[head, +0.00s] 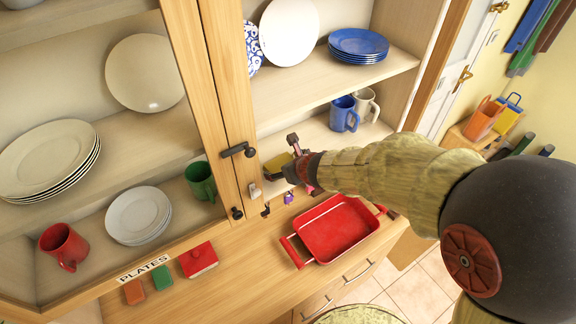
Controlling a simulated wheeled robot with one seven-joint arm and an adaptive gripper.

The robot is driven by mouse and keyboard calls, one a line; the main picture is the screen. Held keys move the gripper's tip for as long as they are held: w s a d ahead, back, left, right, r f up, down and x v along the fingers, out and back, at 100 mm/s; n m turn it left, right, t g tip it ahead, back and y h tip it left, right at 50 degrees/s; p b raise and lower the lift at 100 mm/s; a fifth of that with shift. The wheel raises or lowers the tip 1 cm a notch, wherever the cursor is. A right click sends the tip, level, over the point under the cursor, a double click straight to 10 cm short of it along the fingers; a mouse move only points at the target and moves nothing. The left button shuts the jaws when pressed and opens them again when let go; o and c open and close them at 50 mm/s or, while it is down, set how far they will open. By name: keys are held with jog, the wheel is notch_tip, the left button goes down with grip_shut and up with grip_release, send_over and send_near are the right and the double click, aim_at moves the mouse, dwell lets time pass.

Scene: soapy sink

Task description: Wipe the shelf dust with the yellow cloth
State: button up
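My gripper (291,156) reaches in from the right, inside the open right part of the cabinet, at the left end of its lower shelf (313,133). A small dull yellow piece (276,165), which looks like the yellow cloth, is at the fingertips, next to the cabinet's middle post. My gripper partly hides it. I cannot tell whether the fingers are closed on it or only beside it. No dust can be made out on the shelf at this size.
A blue mug (343,114) and a cream mug (366,104) stand right of my gripper on the lower shelf. Blue plates (358,44) sit above. A latched glass door (225,90) covers the left shelves. A red tray (338,228) lies on the counter below.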

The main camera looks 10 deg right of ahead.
aim_at(274, 171)
jog(key=shift+s+a+f+b, duration=0.1)
jog(key=shift+s+a+b, duration=0.2)
jog(key=shift+a+b, duration=0.3)
jog(key=shift+s+a+f+b, duration=0.1)
jog(key=shift+s+a+b, duration=0.25)
jog(key=shift+a, duration=0.45)
jog(key=shift+a+r, duration=0.15)
jog(key=shift+w+d+p, duration=0.25)
jog(key=shift+w+d, duration=0.1)
jog(key=shift+d, duration=0.45)
jog(key=shift+w+d+p, duration=0.25)
jog(key=shift+w+d, duration=0.05)
jog(key=shift+d, duration=0.5)
jog(key=shift+w+d+p, duration=0.1)
jog(key=shift+w+d, duration=0.15)
jog(key=shift+d, duration=0.4)
jog(key=shift+w+d+p, duration=0.15)
jog(key=shift+w+d, duration=0.1)
jog(key=shift+d, duration=0.35)
jog(key=shift+w+d+p, duration=0.1)
jog(key=shift+w+d, duration=0.15)
jog(key=shift+d, duration=0.4)
